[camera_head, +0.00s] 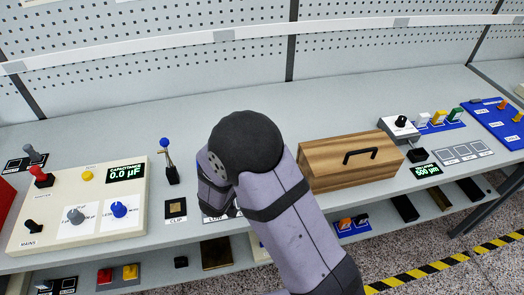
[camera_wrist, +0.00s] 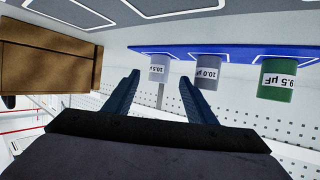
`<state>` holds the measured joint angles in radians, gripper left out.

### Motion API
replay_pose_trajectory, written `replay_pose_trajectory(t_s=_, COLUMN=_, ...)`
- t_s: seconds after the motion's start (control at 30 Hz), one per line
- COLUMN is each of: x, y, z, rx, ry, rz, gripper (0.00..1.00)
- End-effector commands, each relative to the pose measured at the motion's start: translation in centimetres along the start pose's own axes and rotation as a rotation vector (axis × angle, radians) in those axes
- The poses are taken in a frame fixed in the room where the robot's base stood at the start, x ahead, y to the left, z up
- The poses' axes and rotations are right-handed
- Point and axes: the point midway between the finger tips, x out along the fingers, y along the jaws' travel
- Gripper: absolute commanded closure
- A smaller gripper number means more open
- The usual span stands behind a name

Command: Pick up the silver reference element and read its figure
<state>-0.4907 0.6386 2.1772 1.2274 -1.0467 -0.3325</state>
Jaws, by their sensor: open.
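The wrist view shows a blue strip (camera_wrist: 240,50) bearing three labelled cylinders. A pale grey cylinder (camera_wrist: 158,67) seems to read 10.5 µF. A darker, silvery-grey one (camera_wrist: 208,72) reads 10.0 µF, and a green one (camera_wrist: 276,82) reads 9.5 µF. I cannot tell for certain which grey one is the silver reference element. My gripper (camera_wrist: 159,77) is open, with its two fingertips on either side of the 10.5 cylinder in the picture. Whether they reach its depth or touch it is unclear. My gripper is hidden behind my arm in the head view.
A wooden box with a black handle (camera_head: 345,162) stands right of my arm; brown wood (camera_wrist: 45,55) fills the wrist view's left. A capacitance panel (camera_head: 80,200) reading 0.0 µF stands left, near a blue-knobbed lever (camera_head: 168,165). Coloured elements (camera_head: 440,118) stand far right.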

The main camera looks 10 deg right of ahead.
Motion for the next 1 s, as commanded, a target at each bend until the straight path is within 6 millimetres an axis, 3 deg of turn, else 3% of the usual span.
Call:
replay_pose_trajectory(t_s=0.57, x=2.6, y=0.1, z=-0.1, rx=0.0, ry=-0.002, rz=0.001, gripper=0.49)
replay_pose_trajectory(t_s=1.0, x=7.1, y=0.2, z=-0.1, rx=0.0, ry=-0.003, rz=0.0, gripper=0.49)
